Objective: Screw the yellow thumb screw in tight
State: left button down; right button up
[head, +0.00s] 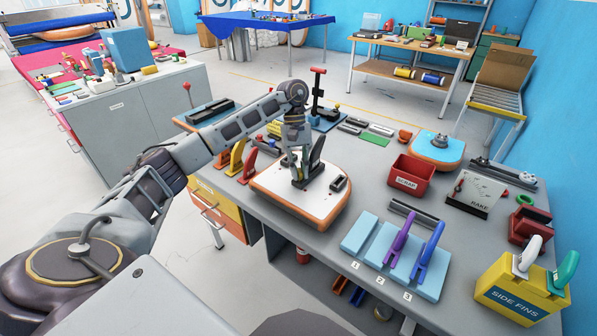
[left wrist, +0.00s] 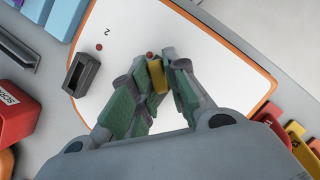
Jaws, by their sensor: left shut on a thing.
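The yellow thumb screw (left wrist: 157,76) shows in the left wrist view between the green-padded fingers of my left gripper (left wrist: 157,84). The gripper is shut on it. In the head view my left gripper (head: 300,170) points down over the white board (head: 318,208) with an orange edge, and I cannot make out the screw there. The board also shows in the left wrist view (left wrist: 225,60). A red dot (left wrist: 150,54) lies just beyond the screw. How deep the screw sits is hidden by the fingers. My right gripper is not in view.
A dark slotted block (head: 338,184) stands on the board, near a second red dot (left wrist: 99,46). To the right are a red scrap bin (head: 411,176), a blue numbered rack (head: 360,232) with purple and blue fins, and a yellow side-fins box (head: 522,288). Coloured clamps (head: 236,157) stand left.

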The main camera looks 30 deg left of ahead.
pick_arm(q)
jog(key=shift+s+d+f+m+g, duration=0.1)
jog(key=shift+d+f+m+g, duration=0.05)
jog(key=shift+f+m+g, duration=0.2)
jog(key=shift+m+b, duration=0.35)
jog(key=shift+b, duration=0.05)
jog(key=shift+r+m+y, duration=0.1)
jog(key=shift+m+y, duration=0.3)
jog(key=shift+m, duration=0.1)
jog(key=shift+m+p, duration=0.5)
jog(key=shift+p, duration=0.15)
jog(key=shift+d, duration=0.1)
jog(key=shift+m+g, duration=0.25)
jog(key=shift+m, duration=0.05)
jog(key=shift+r+m+y+p, duration=0.1)
jog(key=shift+m+y+p, duration=0.2)
jog(key=shift+p, duration=0.15)
jog(key=shift+d+m+y+p, duration=0.1)
jog(key=shift+m+y+p, duration=0.45)
jog(key=shift+m, duration=0.65)
